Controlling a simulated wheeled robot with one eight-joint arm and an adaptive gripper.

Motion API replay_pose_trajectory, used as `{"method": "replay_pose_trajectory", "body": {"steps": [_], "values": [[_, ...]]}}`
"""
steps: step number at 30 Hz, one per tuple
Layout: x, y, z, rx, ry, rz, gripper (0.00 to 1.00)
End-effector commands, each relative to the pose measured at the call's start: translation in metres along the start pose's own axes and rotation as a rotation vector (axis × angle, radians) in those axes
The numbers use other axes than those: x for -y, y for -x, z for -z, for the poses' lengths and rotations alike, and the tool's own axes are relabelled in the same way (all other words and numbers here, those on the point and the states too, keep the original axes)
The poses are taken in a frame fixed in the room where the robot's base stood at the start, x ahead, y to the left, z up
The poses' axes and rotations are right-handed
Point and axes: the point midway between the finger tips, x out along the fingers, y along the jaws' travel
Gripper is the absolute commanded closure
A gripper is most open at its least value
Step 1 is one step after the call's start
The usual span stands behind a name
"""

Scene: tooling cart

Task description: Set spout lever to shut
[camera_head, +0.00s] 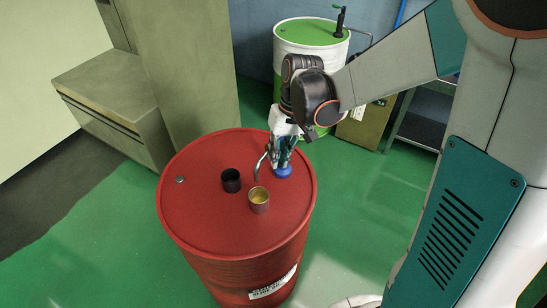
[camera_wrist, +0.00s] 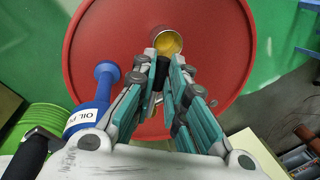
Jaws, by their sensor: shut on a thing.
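A blue oil pump stands on the red drum (camera_head: 215,205); its blue base (camera_head: 283,171) shows in the head view, and its labelled blue body (camera_wrist: 86,117) is at left in the wrist view. A bent metal spout (camera_head: 260,163) comes down beside it, over the drum top. My gripper (camera_head: 285,145) is at the pump, above the drum. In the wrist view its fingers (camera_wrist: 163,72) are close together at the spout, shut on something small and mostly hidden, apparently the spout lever. The lever's exact angle cannot be seen.
Behind is a green-topped white drum (camera_head: 302,33) with another pump. A grey cabinet (camera_head: 110,95) stands at left. Green floor right of the red drum is clear.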

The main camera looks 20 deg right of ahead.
Motion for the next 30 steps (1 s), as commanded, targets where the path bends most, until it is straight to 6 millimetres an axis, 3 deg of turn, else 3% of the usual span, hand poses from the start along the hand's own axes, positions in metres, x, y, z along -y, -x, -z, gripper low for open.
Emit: {"method": "replay_pose_trajectory", "body": {"steps": [18, 30], "values": [[-0.028, 0.005, 0.012, 0.105, 0.529, -0.001, 1.00], [-0.036, 0.007, 0.019, 0.138, 0.696, -0.001, 1.00]]}}
